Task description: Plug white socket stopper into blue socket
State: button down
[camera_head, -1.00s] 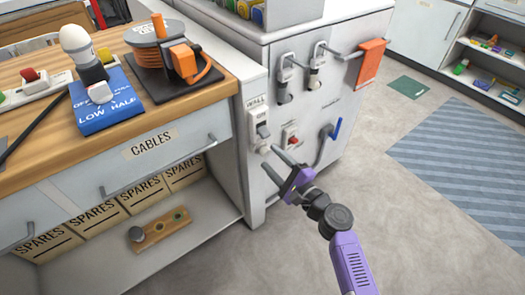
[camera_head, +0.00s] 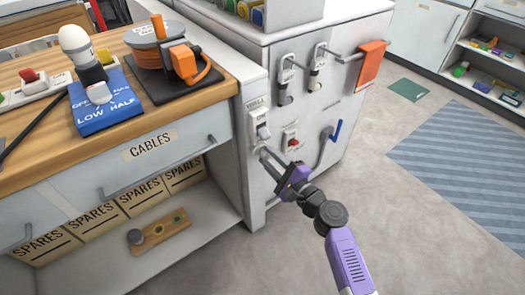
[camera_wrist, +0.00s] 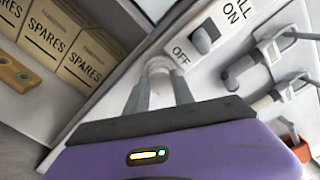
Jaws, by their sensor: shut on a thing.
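My gripper (camera_head: 265,154) is at the white cabinet's side, just below the switch labelled WALL. In the wrist view its fingers (camera_wrist: 159,79) are shut on a small, pale round piece (camera_wrist: 158,65) at the panel. This looks like the white socket stopper, but the fingers and blur hide its shape. I cannot tell whether it is still seated in the panel. I cannot make out a blue socket in either view.
The wall switch (camera_head: 262,129) is close above my fingers, with a red switch (camera_head: 291,141) to the right. A counter with a drawer (camera_head: 150,150) stands left.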

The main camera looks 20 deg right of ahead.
aim_at(268, 157)
jog(key=shift+s+d, duration=0.2)
jog(key=shift+s, duration=0.4)
dwell(0.6)
jog(key=shift+v, duration=1.25)
